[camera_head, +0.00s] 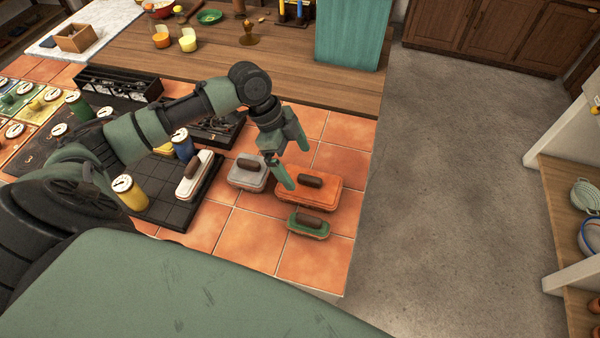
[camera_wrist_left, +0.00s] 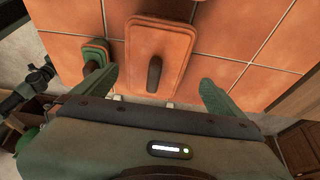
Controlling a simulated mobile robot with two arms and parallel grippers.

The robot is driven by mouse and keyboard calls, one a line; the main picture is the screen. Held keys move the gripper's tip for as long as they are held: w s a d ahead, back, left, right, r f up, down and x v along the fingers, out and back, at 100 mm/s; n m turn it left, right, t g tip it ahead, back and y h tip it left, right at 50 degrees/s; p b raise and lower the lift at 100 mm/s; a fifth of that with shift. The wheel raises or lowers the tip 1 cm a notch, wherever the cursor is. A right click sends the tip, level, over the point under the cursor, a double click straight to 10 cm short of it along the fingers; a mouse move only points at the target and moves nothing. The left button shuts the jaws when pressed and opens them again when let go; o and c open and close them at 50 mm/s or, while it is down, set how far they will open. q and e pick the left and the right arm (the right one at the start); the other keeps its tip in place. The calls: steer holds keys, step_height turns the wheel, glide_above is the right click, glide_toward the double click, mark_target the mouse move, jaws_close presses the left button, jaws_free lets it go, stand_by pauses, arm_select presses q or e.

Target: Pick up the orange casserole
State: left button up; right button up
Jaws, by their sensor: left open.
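The orange casserole (camera_head: 325,191) is a low rectangular dish with a dark brown lid handle, sitting on the orange tiles near the counter's right edge. In the left wrist view the casserole (camera_wrist_left: 180,47) lies below and between my fingers, its handle upright in the picture. My left gripper (camera_head: 294,166) is open and empty, just above the casserole's left end in the head view. In the left wrist view its two fingertips (camera_wrist_left: 160,86) are spread wide on either side of the casserole's handle, apart from it. My right gripper is not in view.
A small green casserole (camera_head: 308,225) sits close in front of the orange one, and a grey one (camera_head: 249,174) to its left. A white one (camera_head: 196,177) stands on a dark grid. The counter ends to the right, with open floor (camera_head: 450,180) beyond.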

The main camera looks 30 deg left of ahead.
mark_target(308, 176)
arm_select(q)
steer(key=d+f+p, duration=0.1)
steer(key=d+f, duration=0.2)
steer(key=shift+s+d+f+p, duration=0.1)
steer(key=shift+d+p, duration=0.1)
steer(key=shift+p, duration=0.1)
steer(key=shift+x, duration=1.2)
steer(key=shift+a+f, duration=0.1)
steer(key=shift+f, duration=0.3)
steer(key=c, duration=1.6)
steer(key=shift+r, duration=0.1)
steer(key=shift+c, duration=0.6)
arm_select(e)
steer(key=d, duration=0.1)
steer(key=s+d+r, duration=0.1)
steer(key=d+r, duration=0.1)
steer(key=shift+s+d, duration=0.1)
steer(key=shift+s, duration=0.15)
arm_select(q)
steer(key=shift+r, duration=0.15)
